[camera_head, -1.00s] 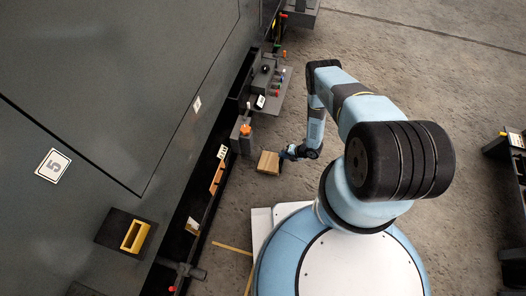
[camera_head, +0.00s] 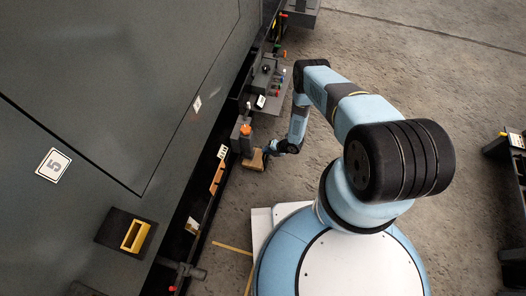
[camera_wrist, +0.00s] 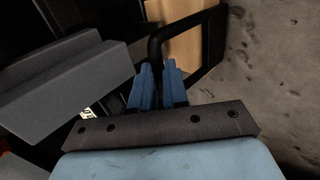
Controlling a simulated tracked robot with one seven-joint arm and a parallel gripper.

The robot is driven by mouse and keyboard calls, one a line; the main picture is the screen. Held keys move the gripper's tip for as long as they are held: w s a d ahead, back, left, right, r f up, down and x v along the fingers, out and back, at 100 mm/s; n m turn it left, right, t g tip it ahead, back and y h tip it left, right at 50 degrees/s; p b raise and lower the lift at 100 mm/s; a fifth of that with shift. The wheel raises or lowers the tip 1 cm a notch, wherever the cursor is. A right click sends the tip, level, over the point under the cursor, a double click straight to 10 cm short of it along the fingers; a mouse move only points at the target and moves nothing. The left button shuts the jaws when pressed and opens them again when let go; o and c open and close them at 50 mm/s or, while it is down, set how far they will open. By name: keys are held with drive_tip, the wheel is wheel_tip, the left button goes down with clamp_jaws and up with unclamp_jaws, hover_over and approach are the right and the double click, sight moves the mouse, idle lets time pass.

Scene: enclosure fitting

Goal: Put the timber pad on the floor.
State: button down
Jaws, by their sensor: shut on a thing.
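The timber pad (camera_head: 253,161) is a light brown wooden block beside the dark enclosure, just below a grey post with an orange top in the head view. In the wrist view its wood face (camera_wrist: 188,32) shows beyond the fingertips, with a black loop handle (camera_wrist: 206,72) at it. My gripper (camera_head: 267,150) is at the pad's right side. In the wrist view its blue fingers (camera_wrist: 158,76) are close together on the black handle. I cannot tell whether the pad touches the floor. Part of it is hidden by the fingers and handle.
The grey post (camera_head: 241,138) with its orange top stands close to the pad. A grey block (camera_wrist: 62,82) is close to my fingers on the left. The enclosure wall (camera_head: 120,90) fills the left. Bare concrete floor (camera_head: 460,90) lies to the right.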

drive_tip(key=shift+w+a+f, duration=0.25)
drive_tip(key=shift+a+f, duration=0.05)
drive_tip(key=shift+a, duration=0.3)
drive_tip(key=shift+w+a+f, duration=0.2)
drive_tip(key=shift+a+f, duration=0.1)
drive_tip(key=shift+a, duration=0.3)
drive_tip(key=c, duration=1.1)
unclamp_jaws()
